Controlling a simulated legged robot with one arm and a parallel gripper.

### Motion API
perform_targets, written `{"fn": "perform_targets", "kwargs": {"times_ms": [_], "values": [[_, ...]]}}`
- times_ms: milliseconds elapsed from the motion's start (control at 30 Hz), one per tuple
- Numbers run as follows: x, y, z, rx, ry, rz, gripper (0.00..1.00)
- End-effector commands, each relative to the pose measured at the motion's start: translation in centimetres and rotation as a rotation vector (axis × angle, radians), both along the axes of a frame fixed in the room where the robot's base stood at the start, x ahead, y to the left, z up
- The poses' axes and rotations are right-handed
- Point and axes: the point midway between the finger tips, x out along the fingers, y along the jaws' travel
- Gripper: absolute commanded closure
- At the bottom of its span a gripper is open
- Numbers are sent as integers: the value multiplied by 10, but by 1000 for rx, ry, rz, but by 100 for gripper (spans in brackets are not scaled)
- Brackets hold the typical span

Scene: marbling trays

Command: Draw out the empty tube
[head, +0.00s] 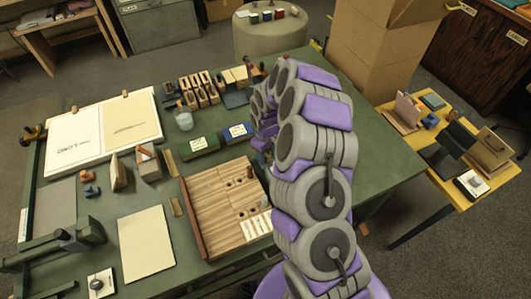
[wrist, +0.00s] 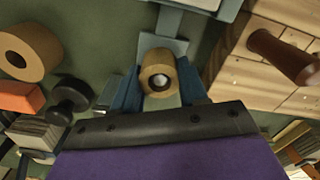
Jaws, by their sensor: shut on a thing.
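In the wrist view, my gripper (wrist: 158,92) has its two blue fingers closed on the sides of a tan round piece (wrist: 152,61), seen nearly end-on, with a dark ring and a pale centre. I cannot tell whether this is the empty tube or whether it is hollow. A grey-blue flat part lies just beyond it. In the head view my purple and grey arm hides the gripper and what it holds. A wooden slatted tray with dark holes (head: 212,207) lies on the green table left of my arm.
In the wrist view, a brown peg (wrist: 283,57) stands on pale wood at right; a tan ring (wrist: 28,52), an orange block (wrist: 20,97) and a black knob (wrist: 70,97) are at left. In the head view, green (head: 198,148) and blue (head: 237,133) boxes sit behind the tray.

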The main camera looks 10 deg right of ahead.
Motion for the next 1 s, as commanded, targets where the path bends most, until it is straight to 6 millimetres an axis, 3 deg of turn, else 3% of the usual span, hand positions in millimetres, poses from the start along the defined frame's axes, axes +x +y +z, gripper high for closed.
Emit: {"fn": "perform_targets", "kwargs": {"times_ms": [1000], "values": [[0,0,46,0,0,-1,100]]}}
